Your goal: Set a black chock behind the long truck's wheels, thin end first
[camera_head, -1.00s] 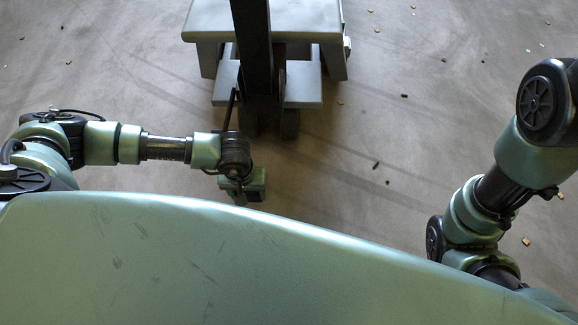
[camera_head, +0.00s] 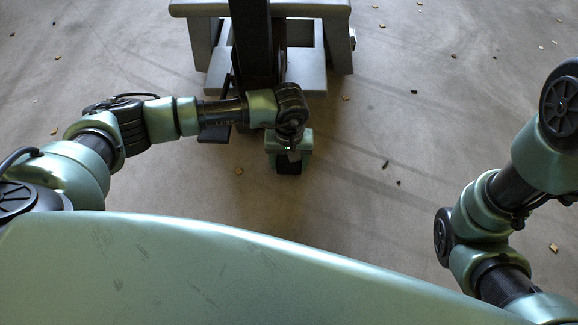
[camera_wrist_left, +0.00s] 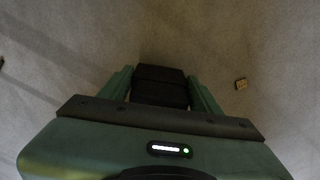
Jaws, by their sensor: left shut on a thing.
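The grey-green wheeled frame with a black upright post stands at the top of the head view; I take it as the long truck (camera_head: 306,72). My arm covers its near wheels, so they cannot be made out. My left gripper (camera_head: 289,158) is in front of the truck's near end, low and to the right of the post. It is shut on a black block, the chock (camera_wrist_left: 160,85), which sits between both green fingers in the left wrist view. Which end of the chock is thin cannot be told. My right gripper is outside the frames.
A flat black piece (camera_head: 215,134) sticks out low on the left of the post, close to my left forearm. The concrete floor (camera_head: 345,210) is open to the right, with small scattered chips. One chip (camera_wrist_left: 241,84) lies right of the gripper in the wrist view.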

